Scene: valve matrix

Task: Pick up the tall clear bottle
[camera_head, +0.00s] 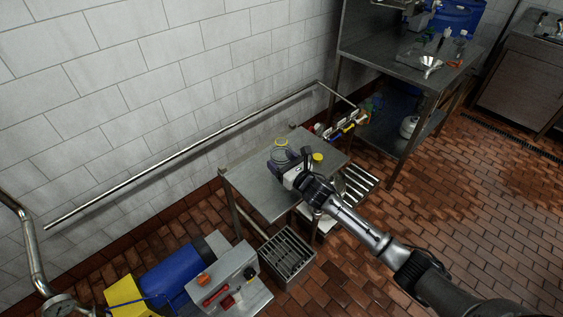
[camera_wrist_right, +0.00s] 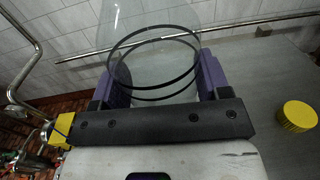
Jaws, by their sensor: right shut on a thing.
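The clear bottle (camera_wrist_right: 160,62) stands between the purple fingers of my right gripper (camera_wrist_right: 163,82) in the right wrist view. Dark rings circle its see-through wall, and its top runs out of that picture. In the head view my right gripper (camera_head: 286,163) reaches over the small steel table (camera_head: 258,190) and is shut on the bottle, which is small and partly hidden there. I cannot tell whether the bottle's base touches the table. My left gripper is not in view.
A yellow round cap (camera_head: 317,157) sits on the table right of the gripper; it also shows in the wrist view (camera_wrist_right: 297,116). A steel rail (camera_head: 180,148) runs along the tiled wall. A blue motor unit (camera_head: 180,275) stands front left. A steel shelf (camera_head: 400,60) is back right.

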